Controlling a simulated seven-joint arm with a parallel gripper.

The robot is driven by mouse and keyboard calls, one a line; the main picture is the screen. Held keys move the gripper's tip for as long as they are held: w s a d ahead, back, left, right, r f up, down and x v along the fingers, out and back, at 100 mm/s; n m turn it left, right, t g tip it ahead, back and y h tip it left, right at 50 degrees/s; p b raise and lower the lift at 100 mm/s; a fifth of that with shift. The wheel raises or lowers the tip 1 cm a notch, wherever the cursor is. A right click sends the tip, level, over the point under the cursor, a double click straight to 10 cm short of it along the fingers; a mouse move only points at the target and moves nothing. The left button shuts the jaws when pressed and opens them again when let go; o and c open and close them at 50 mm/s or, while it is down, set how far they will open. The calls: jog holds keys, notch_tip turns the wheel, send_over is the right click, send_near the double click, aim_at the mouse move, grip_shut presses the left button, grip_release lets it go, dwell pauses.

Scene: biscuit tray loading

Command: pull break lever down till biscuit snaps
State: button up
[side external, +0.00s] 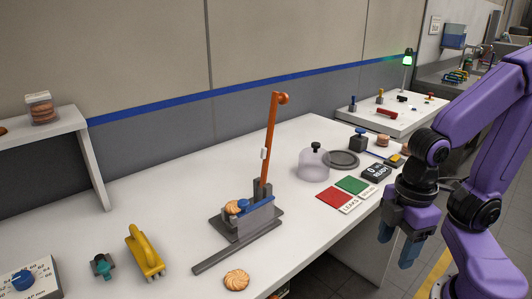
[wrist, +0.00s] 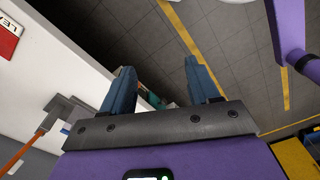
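The break lever (side external: 268,145) is an orange arm with a round knob at its top, standing nearly upright on a grey break stand (side external: 245,224) on the bench. A round biscuit (side external: 231,207) rests on the stand beside a blue part at the lever's foot. My gripper (side external: 408,250) is at the right, past the bench's front edge and well apart from the lever. Its blue fingers are spread with nothing between them in the wrist view (wrist: 164,88). Part of the orange lever (wrist: 22,152) and its grey base show at the lower left of the wrist view.
Another biscuit (side external: 237,280) lies on the bench in front of the stand. A yellow handled tool (side external: 146,252) stands left of it. A clear dome (side external: 314,164), red card (side external: 334,199) and dark readout (side external: 376,172) lie between the lever and my arm. A shelf (side external: 50,141) stands at left.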

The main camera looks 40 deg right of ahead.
notch_tip(320, 180, up, 20)
jog(key=w+a+r+m+g+y, duration=0.2)
jog(key=w+a+r+m+g, duration=0.15)
jog(key=w+a+m, duration=0.3)
jog(key=w+d+m+y, duration=0.3)
jog(key=w+m+y, duration=0.15)
jog(key=w, duration=0.65)
jog(key=w+d+m+y, duration=0.3)
jog(key=w+m+y, duration=0.15)
jog(key=w, duration=0.65)
jog(key=w+d+f+m+t+y, duration=0.1)
jog(key=w+d+m+t+y, duration=0.3)
jog(key=d, duration=1)
jog(key=w+d+f+m+t+y, duration=0.25)
jog(key=w+d+m, duration=0.2)
jog(key=d, duration=0.95)
jog(key=shift+f, duration=2.15)
jog(key=w+a, duration=0.1)
jog(key=a, duration=0.7)
jog(key=w+a, duration=0.2)
jog(key=a, duration=0.6)
jog(key=shift+w+a, duration=0.25)
